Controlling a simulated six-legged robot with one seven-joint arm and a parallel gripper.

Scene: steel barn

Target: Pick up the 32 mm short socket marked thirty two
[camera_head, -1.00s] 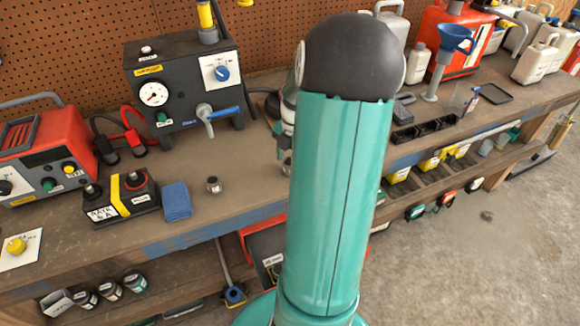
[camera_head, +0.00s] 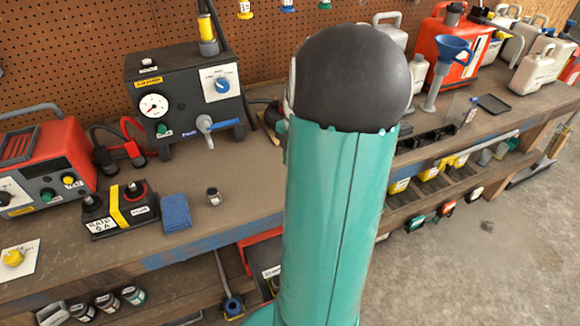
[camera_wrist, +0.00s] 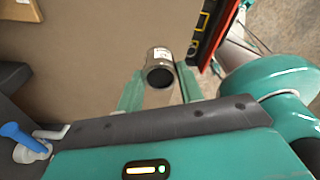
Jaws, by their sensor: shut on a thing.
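In the wrist view, a short metal socket (camera_wrist: 160,67) sits between the two green fingers of my gripper (camera_wrist: 159,90). Its dark open end faces the camera and a small pale label shows on its side, too small to read. My gripper is shut on it. In the head view, my arm hides the gripper and the held socket. Another small dark socket (camera_head: 213,196) with a pale label stands upright on the workbench (camera_head: 245,190), left of my arm; its marking is also unreadable.
A blue cloth (camera_head: 176,212) and a black battery box (camera_head: 119,209) lie left of the standing socket. Behind it is a grey gauge unit (camera_head: 185,95) with a blue-handled valve. A red charger (camera_head: 45,165) is at left. Jugs and a blue funnel (camera_head: 453,48) stand at right.

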